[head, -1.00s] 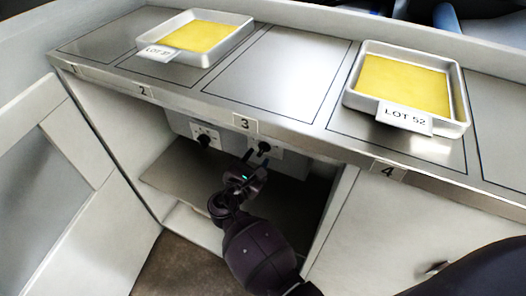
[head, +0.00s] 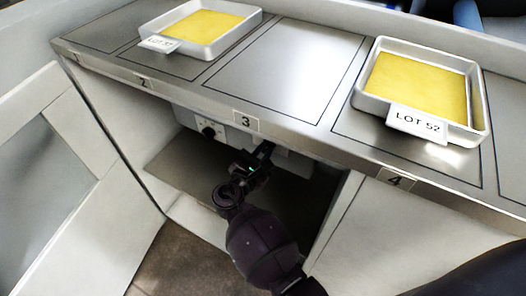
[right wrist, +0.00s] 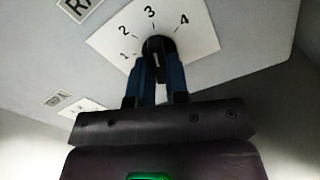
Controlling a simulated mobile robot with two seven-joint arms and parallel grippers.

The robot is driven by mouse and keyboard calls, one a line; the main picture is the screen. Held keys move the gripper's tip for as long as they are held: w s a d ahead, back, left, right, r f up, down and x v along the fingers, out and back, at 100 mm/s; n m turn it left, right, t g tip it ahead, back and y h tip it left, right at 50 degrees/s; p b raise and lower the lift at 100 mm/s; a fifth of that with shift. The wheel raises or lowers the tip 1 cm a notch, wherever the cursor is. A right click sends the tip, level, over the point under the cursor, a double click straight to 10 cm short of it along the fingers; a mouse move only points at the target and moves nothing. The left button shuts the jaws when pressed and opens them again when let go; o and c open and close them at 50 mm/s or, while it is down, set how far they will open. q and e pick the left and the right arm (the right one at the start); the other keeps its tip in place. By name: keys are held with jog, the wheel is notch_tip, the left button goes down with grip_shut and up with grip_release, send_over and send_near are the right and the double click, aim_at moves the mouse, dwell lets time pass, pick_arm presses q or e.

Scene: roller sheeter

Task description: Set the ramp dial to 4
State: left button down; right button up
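A dial with a black knob (right wrist: 158,46) sits on a white plate (right wrist: 196,36) marked 1, 2, 3 and 4 in the right wrist view. The label beside it is cut off and starts with R. A small pale mark shows on the knob; I cannot tell which number it points at. My right gripper (right wrist: 160,72) has a fingertip on each side of the knob's lower part, with a narrow gap between the fingers. In the head view the right gripper (head: 258,160) is under the counter edge and mostly hides this dial. My left gripper is out of view.
A second dial (head: 210,129) is on the same panel to the left. The metal counter (head: 290,68) overhangs the panel, with number tags on its edge. Trays labelled LOT 52 (head: 483,95) and LOT 37 (head: 222,48) stand on it. A partition (head: 335,215) bounds the right side.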

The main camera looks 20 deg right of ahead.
grip_shut()
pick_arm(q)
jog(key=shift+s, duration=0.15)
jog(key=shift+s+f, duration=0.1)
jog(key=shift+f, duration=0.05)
pick_arm(e)
jog(key=shift+m, duration=1)
jog(key=m+b, duration=0.1)
jog(key=m, duration=0.2)
jog(key=shift+m+b, duration=0.4)
jog(key=shift+m, duration=0.8)
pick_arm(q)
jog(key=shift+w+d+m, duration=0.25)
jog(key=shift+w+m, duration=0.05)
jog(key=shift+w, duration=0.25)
pick_arm(e)
jog(key=shift+r+m, duration=0.1)
jog(key=shift+m, duration=0.7)
jog(key=shift+w, duration=0.1)
